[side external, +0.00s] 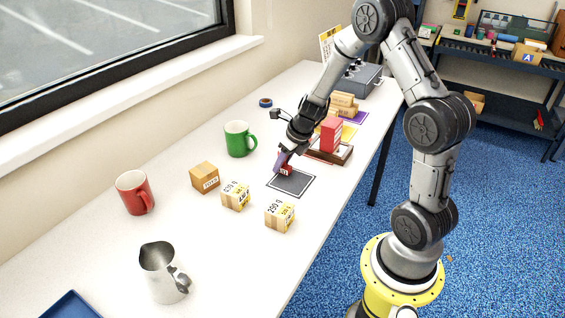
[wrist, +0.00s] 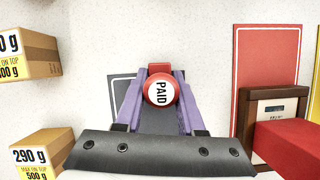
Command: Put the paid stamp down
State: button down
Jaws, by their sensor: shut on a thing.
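The paid stamp is red with a round white PAID label (wrist: 161,92). In the side view the stamp (side external: 286,170) shows as a small red block low at the far edge of a dark grey mat with a pale border (side external: 291,184). My gripper (side external: 284,163) has purple fingers, shut on the stamp from both sides. In the wrist view the stamp is upright between the fingers, with the grey mat (wrist: 122,90) behind and below it. I cannot tell whether its base touches the mat.
Small cartons (side external: 235,196) (side external: 279,216) (side external: 204,178) stand nearby. A green mug (side external: 239,139), red mug (side external: 134,192) and metal pitcher (side external: 163,272) stand left.

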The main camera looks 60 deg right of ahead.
jog(key=shift+f, duration=0.1)
jog(key=c, duration=0.5)
grip_release()
jog(key=s+a+r+n, duration=0.3)
jog(key=r+n, duration=0.1)
jog(key=r, duration=0.4)
jog(key=s+a+r+n, duration=0.3)
jog(key=s+r+n, duration=0.1)
jog(key=r, duration=0.4)
jog(key=shift+s+a+r+n+t, duration=0.15)
jog(key=shift+s+a+r+n, duration=0.75)
jog(key=shift+s+a+n, duration=2.7)
jog(key=shift+s+a+r+n+t, duration=0.15)
jog(key=shift+s+r+n, duration=1.15)
jog(key=shift+n, duration=5.05)
jog(key=shift+s+a+r+n+t, duration=0.2)
jog(key=shift+s+a+r+n, duration=0.3)
jog(key=shift+s+a+n, duration=2.35)
